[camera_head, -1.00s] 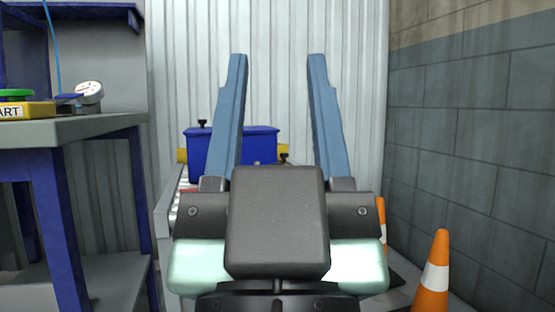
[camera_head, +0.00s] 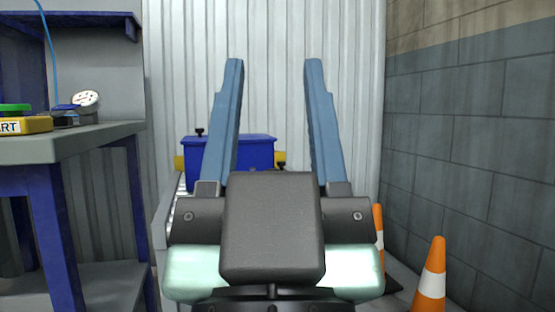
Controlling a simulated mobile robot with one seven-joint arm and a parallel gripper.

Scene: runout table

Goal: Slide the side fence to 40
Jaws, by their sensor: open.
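My gripper (camera_head: 275,70) fills the middle of the head view with its two blue fingers wide apart and pointing up and away. Nothing is between the fingertips except the wall behind. Beyond the left finger is the runout table (camera_head: 162,232), of which rollers and a pale side show at its left. A dark blue bin (camera_head: 257,152) stands on it. A yellow bar (camera_head: 180,161) shows at both sides of the bin, with a black knob (camera_head: 199,132) at the left and another (camera_head: 281,166) at the right. The side fence and its scale cannot be made out; my gripper hides much of the table.
A blue-legged workbench (camera_head: 80,142) stands close on the left, with a yellow box with a green button (camera_head: 25,124) and a gauge (camera_head: 86,100). Two orange cones stand at the right, one in front (camera_head: 430,275), one partly hidden (camera_head: 378,222). A grey block wall (camera_head: 460,150) closes the right.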

